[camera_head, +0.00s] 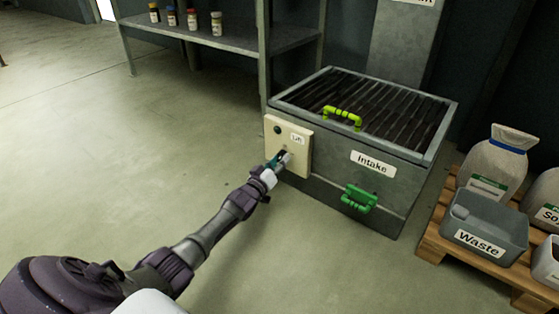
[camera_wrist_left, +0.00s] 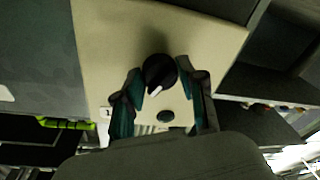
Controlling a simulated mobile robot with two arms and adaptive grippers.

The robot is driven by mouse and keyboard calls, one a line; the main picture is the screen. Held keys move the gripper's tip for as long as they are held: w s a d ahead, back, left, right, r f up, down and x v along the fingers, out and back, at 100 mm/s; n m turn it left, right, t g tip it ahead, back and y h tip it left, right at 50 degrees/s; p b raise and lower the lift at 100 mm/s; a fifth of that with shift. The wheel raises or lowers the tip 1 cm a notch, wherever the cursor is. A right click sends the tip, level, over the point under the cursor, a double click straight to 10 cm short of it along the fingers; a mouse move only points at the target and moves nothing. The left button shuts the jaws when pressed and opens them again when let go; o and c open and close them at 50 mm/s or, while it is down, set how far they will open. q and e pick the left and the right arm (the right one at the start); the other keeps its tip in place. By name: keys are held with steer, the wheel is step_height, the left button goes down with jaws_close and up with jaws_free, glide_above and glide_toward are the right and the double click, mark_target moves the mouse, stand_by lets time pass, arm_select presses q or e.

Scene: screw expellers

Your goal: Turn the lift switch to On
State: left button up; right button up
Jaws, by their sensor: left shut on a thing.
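The lift switch is a black round knob (camera_wrist_left: 158,72) with a white pointer mark, on a cream panel (camera_head: 301,152) labelled "Lift" on the side of the grey intake box. My left gripper (camera_head: 281,160) reaches the lower part of this panel in the head view. In the left wrist view my left gripper's (camera_wrist_left: 157,88) two teal-lined fingers stand on either side of the knob, shut on it. The head view hides most of the knob behind the gripper. A small dark round part (camera_wrist_left: 166,116) sits on the same panel. My right gripper is not in view.
The intake box (camera_head: 392,175) has a slatted top with a yellow-green handle (camera_head: 342,116) and a green handle (camera_head: 358,198) on its front. A pallet with a grey "Waste" bin (camera_head: 462,221) and sacks stands right. A shelf (camera_head: 231,41) with bottles stands behind. Floor at left is clear.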

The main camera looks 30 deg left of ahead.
arm_select(q)
steer(key=shift+f+m+t+h, duration=0.15)
steer(key=shift+m+h, duration=0.1)
steer(key=shift+m, duration=1.55)
steer(key=shift+m+t+h, duration=0.15)
steer(key=shift+m+h, duration=0.1)
steer(key=shift+m, duration=1.55)
steer(key=o, duration=1.1)
steer(key=shift+o, duration=0.2)
steer(key=shift+a, duration=0.1)
steer(key=s+f, duration=0.1)
steer(key=s, duration=1.1)
steer(key=shift+f, duration=0.15)
